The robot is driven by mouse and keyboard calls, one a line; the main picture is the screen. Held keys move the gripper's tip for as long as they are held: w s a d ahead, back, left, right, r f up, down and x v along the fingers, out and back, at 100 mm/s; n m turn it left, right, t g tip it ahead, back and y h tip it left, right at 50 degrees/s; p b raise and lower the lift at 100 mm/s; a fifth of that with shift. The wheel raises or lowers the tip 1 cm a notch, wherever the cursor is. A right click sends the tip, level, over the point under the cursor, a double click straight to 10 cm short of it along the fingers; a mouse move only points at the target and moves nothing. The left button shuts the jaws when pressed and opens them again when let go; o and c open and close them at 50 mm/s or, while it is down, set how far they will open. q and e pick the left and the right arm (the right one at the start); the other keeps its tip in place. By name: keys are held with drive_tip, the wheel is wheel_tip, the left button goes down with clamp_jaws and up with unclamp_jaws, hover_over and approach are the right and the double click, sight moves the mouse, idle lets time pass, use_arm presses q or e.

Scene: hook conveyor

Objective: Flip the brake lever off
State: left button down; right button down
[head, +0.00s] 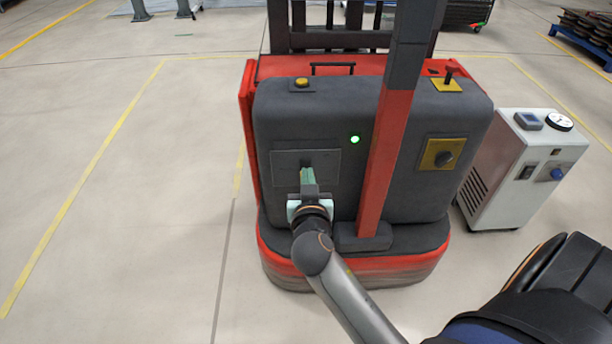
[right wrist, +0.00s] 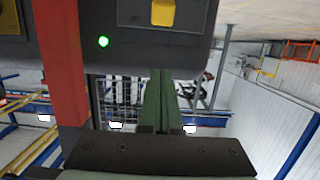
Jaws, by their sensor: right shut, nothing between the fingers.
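My right gripper (head: 308,176) is in front of the dark panel plate (head: 279,162) on the left of the grey and red machine (head: 270,115). Its green fingers also show in the right wrist view (right wrist: 161,80), pressed together with nothing between them. In that view a yellow lever piece (right wrist: 163,12) sits on the panel plate, cut off by the top edge; I take it for the brake lever. In the head view the gripper hides it. The fingertips look apart from the yellow piece. My left gripper is not in view.
A green light (head: 355,139) glows right of the panel. A red and grey post (head: 389,150) stands further right. A yellow plate with a dark knob (head: 440,153) is beyond it. A white cabinet (head: 525,165) stands at right. The floor at left is clear.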

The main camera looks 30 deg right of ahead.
drive_tip(key=x, duration=0.9)
drive_tip(key=shift+w+d+f+b, duration=0.1)
drive_tip(key=shift+w+d+b, duration=0.1)
drive_tip(key=shift+w+b, duration=0.15)
drive_tip(key=f, duration=0.2)
drive_tip(key=s+f, duration=0.1)
drive_tip(key=shift+s+a+b, duration=0.1)
drive_tip(key=shift+a+b, duration=0.25)
drive_tip(key=shift+a, duration=0.05)
drive_tip(key=shift+s+a+f, duration=0.15)
drive_tip(key=shift+s+f, duration=0.05)
drive_tip(key=shift+f, duration=0.1)
